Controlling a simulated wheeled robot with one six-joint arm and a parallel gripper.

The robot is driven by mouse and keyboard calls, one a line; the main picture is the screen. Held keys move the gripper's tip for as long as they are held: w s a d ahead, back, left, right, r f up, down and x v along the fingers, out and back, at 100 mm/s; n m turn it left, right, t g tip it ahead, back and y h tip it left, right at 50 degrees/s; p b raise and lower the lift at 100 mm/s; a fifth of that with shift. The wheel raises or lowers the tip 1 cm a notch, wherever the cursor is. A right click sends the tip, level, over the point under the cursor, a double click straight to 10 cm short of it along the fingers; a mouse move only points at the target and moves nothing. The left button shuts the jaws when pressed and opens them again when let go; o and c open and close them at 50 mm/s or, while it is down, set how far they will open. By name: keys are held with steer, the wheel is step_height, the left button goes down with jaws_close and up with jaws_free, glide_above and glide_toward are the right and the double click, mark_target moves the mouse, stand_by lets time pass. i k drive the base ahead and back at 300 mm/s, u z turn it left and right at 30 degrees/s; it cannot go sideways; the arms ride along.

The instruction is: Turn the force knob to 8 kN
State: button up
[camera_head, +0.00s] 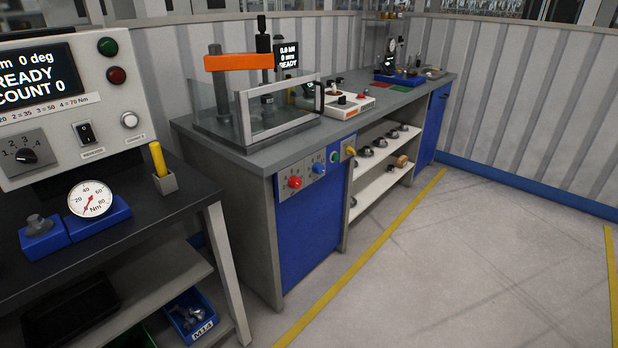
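A grey control panel (304,187) sits on the front of the middle bench. It carries a red knob (295,182) on the left and a blue knob (318,168) to its right. Their scale marks and labels are too small to read, so I cannot tell which one is the force knob or where it points. A small display (288,56) behind the press reads 0.0 kN, 0 mm, READY. My gripper is not in view.
A press with an orange crossbar (235,62) and clear guard stands on the middle bench (262,160). A nearer dark table (120,222) at left holds a dial gauge (90,198) and a control box (62,105). Open floor (440,270) lies at right.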

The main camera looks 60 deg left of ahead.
mark_target(295, 182)
steer(key=u, duration=0.35)
steer(key=i, duration=0.7)
steer(key=u, duration=1.3)
steer(key=i, duration=0.65)
steer(key=u, duration=0.7)
